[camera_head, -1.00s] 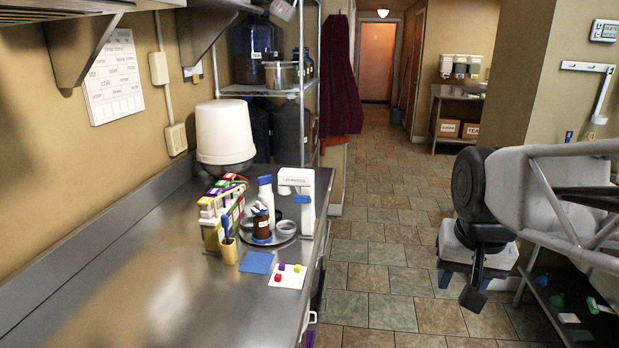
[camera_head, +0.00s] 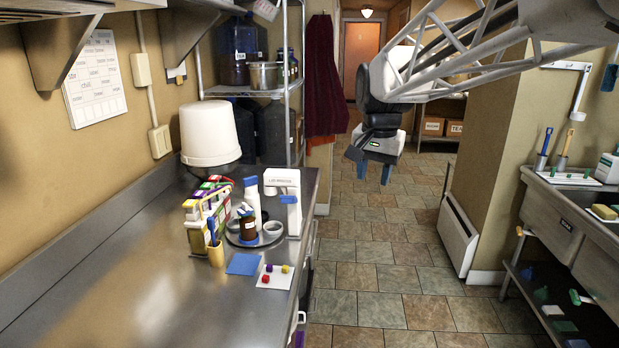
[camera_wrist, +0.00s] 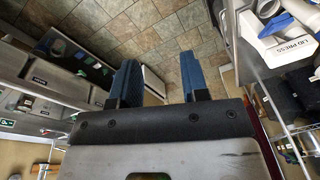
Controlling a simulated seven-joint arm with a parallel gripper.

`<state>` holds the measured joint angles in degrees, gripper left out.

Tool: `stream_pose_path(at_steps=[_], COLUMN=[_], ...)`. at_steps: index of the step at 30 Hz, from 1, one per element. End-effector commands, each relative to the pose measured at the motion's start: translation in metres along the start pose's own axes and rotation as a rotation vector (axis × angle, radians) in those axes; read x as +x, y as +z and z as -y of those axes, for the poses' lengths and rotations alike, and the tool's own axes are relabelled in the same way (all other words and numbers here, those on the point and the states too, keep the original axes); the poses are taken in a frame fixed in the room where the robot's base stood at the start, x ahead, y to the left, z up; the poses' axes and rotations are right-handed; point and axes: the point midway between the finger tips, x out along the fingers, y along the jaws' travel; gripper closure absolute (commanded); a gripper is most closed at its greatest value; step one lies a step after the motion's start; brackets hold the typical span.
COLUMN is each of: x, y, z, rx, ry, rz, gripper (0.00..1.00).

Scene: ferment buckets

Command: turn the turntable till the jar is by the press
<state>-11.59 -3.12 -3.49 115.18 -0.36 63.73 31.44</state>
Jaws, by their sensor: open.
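The round grey turntable (camera_head: 268,241) lies on the steel counter. On it stand a brown jar (camera_head: 248,229) with a white label at the left front, a white bottle with a blue cap (camera_head: 252,198) at the back, and a small grey bowl (camera_head: 272,229) at the right. The white press (camera_head: 285,195) with a blue lever stands just behind and right of the turntable; its "LID PRESS" label also shows in the wrist view (camera_wrist: 284,53). My gripper (camera_head: 371,174) is open and empty above the floor, right of the counter. Its blue fingers show apart in the wrist view (camera_wrist: 157,82).
Left of the turntable are a rack of coloured boxes (camera_head: 204,212) and a yellow cup with a blue-handled tool (camera_head: 216,255). In front lie a blue mat (camera_head: 243,264) and a white card with coloured cubes (camera_head: 274,276). The front counter is clear.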

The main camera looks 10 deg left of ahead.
Motion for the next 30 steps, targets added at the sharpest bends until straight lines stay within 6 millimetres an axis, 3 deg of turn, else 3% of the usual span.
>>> stream_pose_path(at_steps=[15,30], x=[0.011,0.041], y=[-0.073,-0.124], z=[0.110,0.223], rx=[0.112,0.223], ry=[0.013,0.032], rz=[0.034,0.062], gripper=[0.58,0.58])
